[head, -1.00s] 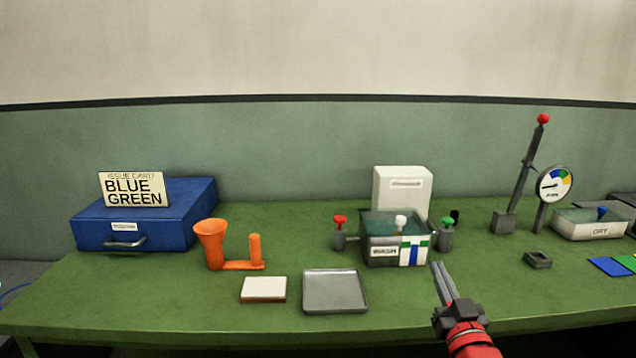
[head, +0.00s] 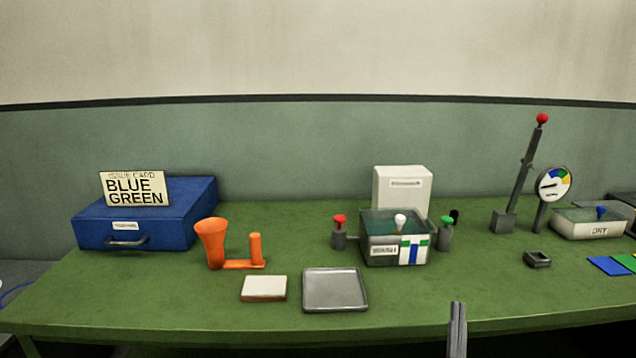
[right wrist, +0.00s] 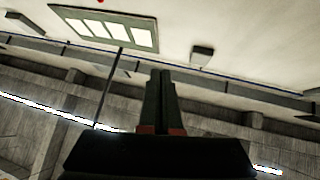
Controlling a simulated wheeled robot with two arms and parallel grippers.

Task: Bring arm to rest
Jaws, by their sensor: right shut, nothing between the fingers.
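My right gripper (head: 457,325) shows at the bottom edge of the head view, in front of the green bench. Its fingers are together and point upward, with nothing between them. In the right wrist view the same shut fingers (right wrist: 161,100) stand in the middle, against a wall and ceiling with a pale lit panel. The rest of the right arm is out of the head view. My left gripper does not show.
The green bench (head: 140,290) carries a blue drawer box (head: 195,205), an orange funnel holder (head: 211,245), a white pad (head: 264,288), a grey tray (head: 335,290), a wash tank (head: 383,252), a lever (head: 524,170), a gauge (head: 553,185) and a dry tray (head: 590,230). Bare bench lies right of the grey tray.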

